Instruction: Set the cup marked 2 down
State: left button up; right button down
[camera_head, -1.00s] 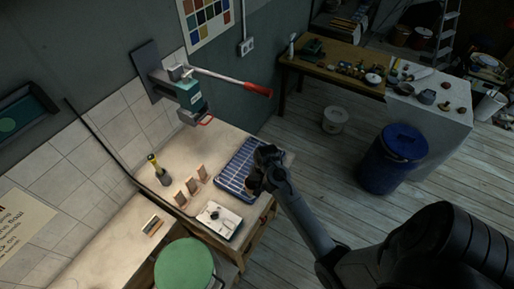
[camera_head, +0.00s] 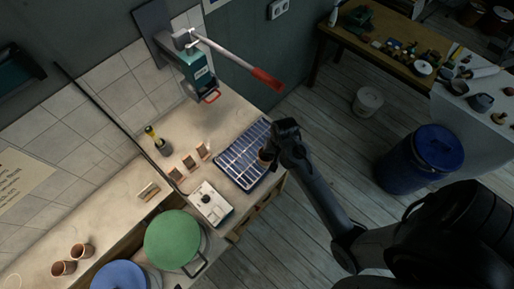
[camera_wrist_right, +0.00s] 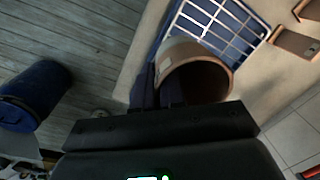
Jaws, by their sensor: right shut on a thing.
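My right gripper (camera_head: 274,148) is shut on a brown clay cup (camera_head: 265,155) at the right side of the blue rack with a white grid (camera_head: 232,152). In the right wrist view the cup (camera_wrist_right: 207,82) shows its open mouth, tilted in the picture. The rack (camera_wrist_right: 228,42) lies just beyond it. A pale patch shows on the cup's side, but I cannot read a number. I cannot tell whether the cup's base touches the rack. My left gripper is not in view.
Several small upright cards (camera_head: 189,162) and a white device (camera_head: 209,203) stand left of the rack. A lever press (camera_head: 197,75) is on the wall behind. Two brown cups (camera_head: 63,268) stand at lower left, near a green-lidded bin (camera_head: 172,239). Much of the rack is bare.

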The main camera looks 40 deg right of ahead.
jog(key=w+f, duration=0.2)
jog(key=w, duration=0.1)
jog(key=w+f, duration=0.1)
jog(key=w, duration=0.2)
jog(key=w+f, duration=0.2)
jog(key=w, duration=0.2)
jog(key=shift+d+f, duration=0.3)
jog(key=shift+f, duration=0.05)
jog(key=shift+f+p, duration=0.4)
jog(key=shift+f, duration=1.1)
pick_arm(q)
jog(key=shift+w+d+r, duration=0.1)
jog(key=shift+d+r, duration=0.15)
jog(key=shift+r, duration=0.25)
pick_arm(e)
jog(key=shift+f, duration=0.5)
jog(key=shift+f, duration=0.15)
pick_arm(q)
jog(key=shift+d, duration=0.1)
pick_arm(e)
jog(key=c, duration=1.2)
grip_release()
